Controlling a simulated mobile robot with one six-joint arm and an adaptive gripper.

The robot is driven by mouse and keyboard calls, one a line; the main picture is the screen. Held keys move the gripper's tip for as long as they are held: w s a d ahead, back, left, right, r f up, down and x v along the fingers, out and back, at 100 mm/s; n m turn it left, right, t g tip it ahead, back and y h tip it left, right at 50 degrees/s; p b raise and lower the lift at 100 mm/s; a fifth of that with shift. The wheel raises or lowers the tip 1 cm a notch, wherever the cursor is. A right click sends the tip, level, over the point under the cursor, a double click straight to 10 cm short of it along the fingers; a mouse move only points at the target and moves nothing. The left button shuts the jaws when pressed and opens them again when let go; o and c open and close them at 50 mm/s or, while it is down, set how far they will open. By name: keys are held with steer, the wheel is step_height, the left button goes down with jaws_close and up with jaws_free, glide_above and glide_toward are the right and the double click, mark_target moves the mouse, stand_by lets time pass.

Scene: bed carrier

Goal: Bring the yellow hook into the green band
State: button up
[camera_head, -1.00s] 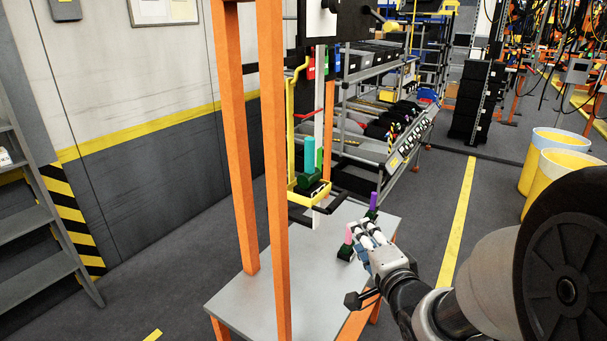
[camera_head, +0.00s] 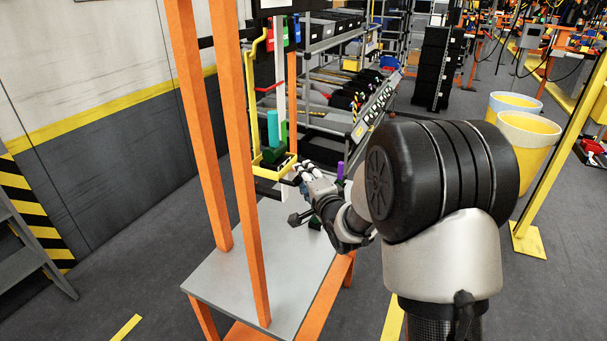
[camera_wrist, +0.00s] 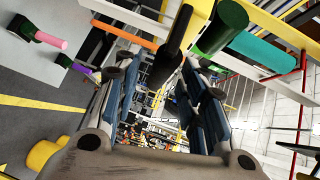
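The yellow hook (camera_head: 255,100) is a tall thin rod with a shallow yellow tray at its foot, beside a white upright post. It carries a green base with a teal cylinder (camera_head: 272,128) on it. A green strip, apparently the green band (camera_head: 284,133), shows on the post just right of the cylinder; the cylinder partly hides it. My gripper (camera_head: 301,170) is at the right of the tray. In the wrist view its fingers (camera_wrist: 163,75) are spread, with a black handle bar (camera_wrist: 175,42) reaching between their tips. I cannot tell whether they touch it.
A grey-topped table (camera_head: 262,280) with orange legs stands below. Orange uprights (camera_head: 245,170) stand left of the hook. A pink cylinder (camera_wrist: 50,40) and a purple cylinder (camera_wrist: 84,72) lie to the left in the wrist view. A thin red arm (camera_head: 268,87) crosses near the post.

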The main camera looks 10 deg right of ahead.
steer(key=shift+w+a+f, duration=0.15)
steer(key=shift+w+a, duration=0.05)
steer(key=shift+w, duration=0.9)
steer(key=shift+c, duration=0.5)
jaws_close()
